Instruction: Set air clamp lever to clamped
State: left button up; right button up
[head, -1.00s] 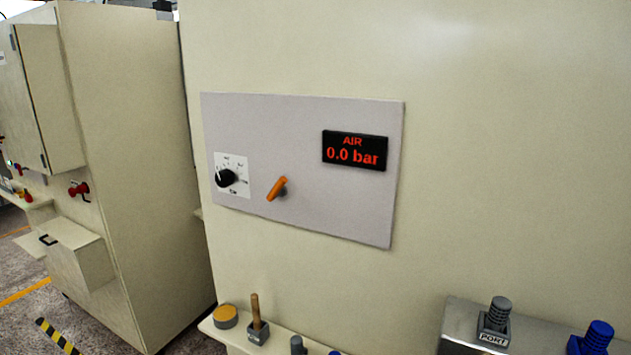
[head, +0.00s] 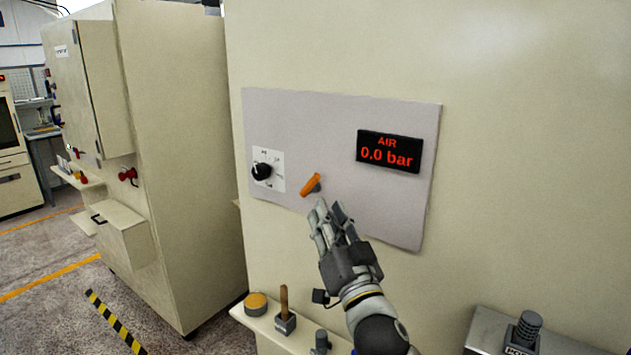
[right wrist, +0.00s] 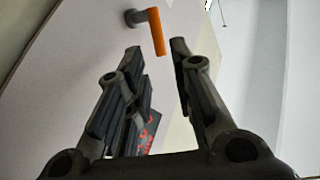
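The air clamp lever is an orange handle (head: 311,184) on a grey pivot, set on the pale grey panel (head: 400,215). It tilts, with its upper end to the right. My right gripper (head: 327,207) is just below and right of the lever in the head view, with fingers pointing up toward it. In the right wrist view the orange lever (right wrist: 157,32) is beyond the fingertips, and the fingers (right wrist: 157,52) are apart with nothing between them at the tips. The air display (head: 388,152) reads 0.0 bar. My left gripper is not in view.
A black rotary knob (head: 262,171) on a white dial plate is left of the lever. Below the panel, a ledge (head: 262,322) holds a yellow button (head: 256,303) and a wooden-handled tool (head: 284,302). A metal block (head: 490,322) is at lower right.

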aim_at(314, 185)
jog(key=p+x, duration=0.3)
jog(key=x, duration=0.7)
grip_shut()
